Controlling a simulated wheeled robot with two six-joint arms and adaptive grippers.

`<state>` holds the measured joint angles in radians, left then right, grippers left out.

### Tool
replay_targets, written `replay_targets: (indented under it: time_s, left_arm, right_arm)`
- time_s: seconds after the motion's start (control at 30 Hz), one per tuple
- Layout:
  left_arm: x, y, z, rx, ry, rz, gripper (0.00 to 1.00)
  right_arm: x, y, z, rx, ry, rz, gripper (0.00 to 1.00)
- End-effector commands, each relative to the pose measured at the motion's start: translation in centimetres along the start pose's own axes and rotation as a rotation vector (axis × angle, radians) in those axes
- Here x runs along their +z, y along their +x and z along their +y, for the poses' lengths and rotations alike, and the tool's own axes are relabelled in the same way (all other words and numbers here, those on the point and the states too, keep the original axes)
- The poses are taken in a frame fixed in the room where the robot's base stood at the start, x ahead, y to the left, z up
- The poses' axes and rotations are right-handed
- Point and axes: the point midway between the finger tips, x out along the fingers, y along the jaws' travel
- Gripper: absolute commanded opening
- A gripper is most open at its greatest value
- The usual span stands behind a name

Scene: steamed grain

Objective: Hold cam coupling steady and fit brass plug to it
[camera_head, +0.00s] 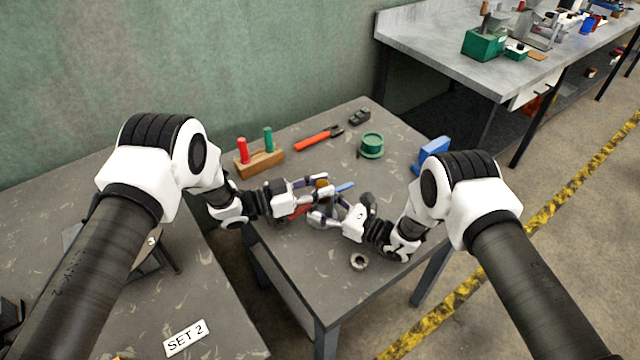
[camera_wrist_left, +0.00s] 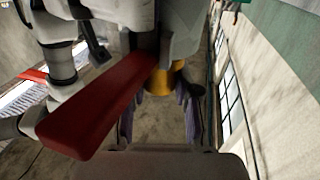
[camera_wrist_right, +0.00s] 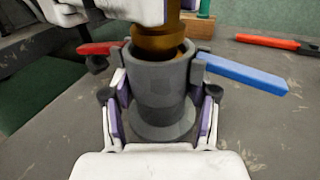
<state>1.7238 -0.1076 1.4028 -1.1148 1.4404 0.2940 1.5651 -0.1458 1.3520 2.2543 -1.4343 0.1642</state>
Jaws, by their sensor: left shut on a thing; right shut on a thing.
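The cam coupling is a grey cylinder (camera_wrist_right: 160,95) with a red lever (camera_wrist_right: 98,48) and a blue lever (camera_wrist_right: 245,74). My right gripper (camera_wrist_right: 163,125) is shut around its body and holds it upright, open end up. The brass plug (camera_wrist_right: 158,42) is at the coupling's mouth, its lower end behind the front rim; how deep it sits is hidden. My left gripper (camera_head: 318,186) is shut on the plug, whose brass also shows in the left wrist view (camera_wrist_left: 179,76). The red lever (camera_wrist_left: 100,108) crosses that view's left side. In the head view the grippers partly hide both parts.
On the table are a wooden block (camera_head: 260,164) with red and green pegs, a red-handled tool (camera_head: 313,140), a green round item (camera_head: 371,147), a blue item (camera_head: 431,153) and a metal ring (camera_head: 359,262). The table's front is mostly clear.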

Motion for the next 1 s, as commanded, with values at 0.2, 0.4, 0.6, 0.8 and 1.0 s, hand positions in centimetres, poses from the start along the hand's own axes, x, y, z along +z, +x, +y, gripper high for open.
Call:
replay_targets:
  time_s: [0.2, 0.4, 0.6, 0.8, 1.0]
  left_arm:
    - [0.2, 0.0, 0.0, 0.000, 0.001, 0.001, 0.00]
    - [0.3, 0.0, 0.0, 0.000, 0.002, 0.001, 0.00]
    - [0.3, 0.0, 0.0, 0.000, 0.001, 0.001, 0.60]
    - [0.3, 0.0, 0.0, 0.000, 0.001, 0.001, 0.60]
    - [0.4, -1.2, -0.1, -0.003, -0.001, -0.001, 0.60]
  right_arm:
    - [0.0, 0.0, 0.0, 0.000, 0.000, 0.000, 0.00]
    - [0.0, 0.0, 0.0, 0.000, 0.000, 0.000, 0.00]
    - [0.0, 0.0, 0.0, 0.000, 0.000, 0.000, 0.00]
    - [0.0, 0.0, 0.0, 0.000, 0.000, 0.000, 0.00]
    - [0.0, 0.0, 0.0, 0.000, 0.000, 0.000, 0.00]
